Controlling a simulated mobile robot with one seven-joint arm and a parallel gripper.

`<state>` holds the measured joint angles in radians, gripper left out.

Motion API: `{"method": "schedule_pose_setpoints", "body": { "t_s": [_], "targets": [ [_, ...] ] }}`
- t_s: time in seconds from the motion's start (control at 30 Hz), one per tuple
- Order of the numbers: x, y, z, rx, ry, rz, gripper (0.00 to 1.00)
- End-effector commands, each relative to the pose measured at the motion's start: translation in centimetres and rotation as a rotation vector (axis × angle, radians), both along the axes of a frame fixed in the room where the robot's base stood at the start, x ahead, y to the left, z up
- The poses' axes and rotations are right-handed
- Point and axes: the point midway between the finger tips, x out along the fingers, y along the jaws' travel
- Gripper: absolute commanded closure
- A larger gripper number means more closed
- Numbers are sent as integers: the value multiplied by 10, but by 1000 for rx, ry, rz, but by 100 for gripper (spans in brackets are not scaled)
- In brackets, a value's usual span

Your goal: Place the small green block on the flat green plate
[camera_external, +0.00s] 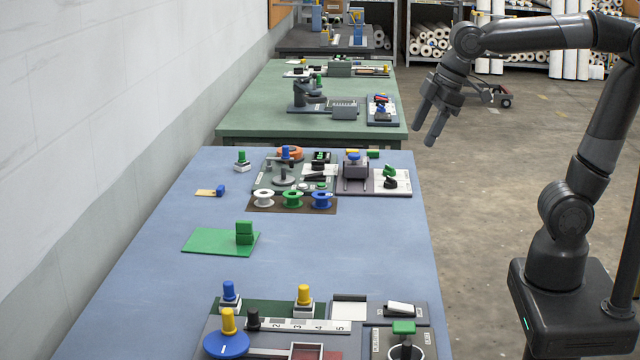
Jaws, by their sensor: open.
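The flat green plate (207,241) lies on the blue table at centre-left. A small upright green block (245,231) stands at the plate's right side, apparently on it; a dark line crosses the block's middle, and I cannot tell whether it is one piece or two. My gripper (427,126) is open and empty, with its fingers pointing down. It hangs in the air at the upper right, beyond the right edge of the tables and well away from the block and plate.
Knobs and a blue wheel (226,345) fill the table's near end. White, green and blue spools (321,200) and small fixtures stand farther back. A small blue block (220,190) lies behind the plate. Bare blue tabletop (340,255) lies right of the plate. A green table (260,105) stands beyond.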

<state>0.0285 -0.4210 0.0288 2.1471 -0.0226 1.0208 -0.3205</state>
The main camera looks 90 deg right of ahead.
Motion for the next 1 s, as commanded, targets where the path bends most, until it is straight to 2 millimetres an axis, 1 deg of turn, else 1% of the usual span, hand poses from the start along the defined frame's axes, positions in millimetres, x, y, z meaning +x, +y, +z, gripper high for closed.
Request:
{"method": "schedule_pose_setpoints", "body": {
  "t_s": [0.03,0.1,0.2,0.3,0.4,0.57,1.0],
  "targets": [
    [-20,1,-7,21,-18,-38,42],
    [-42,1,-19,55,-39,-99,42],
    [-69,2,-37,99,-66,-176,42],
    [-88,2,-51,135,-86,-234,42],
    [-99,2,-61,159,-96,-271,42],
    [-105,3,-67,173,-102,-292,42],
    [-105,2,-67,171,-101,-290,42]
  ]
}}
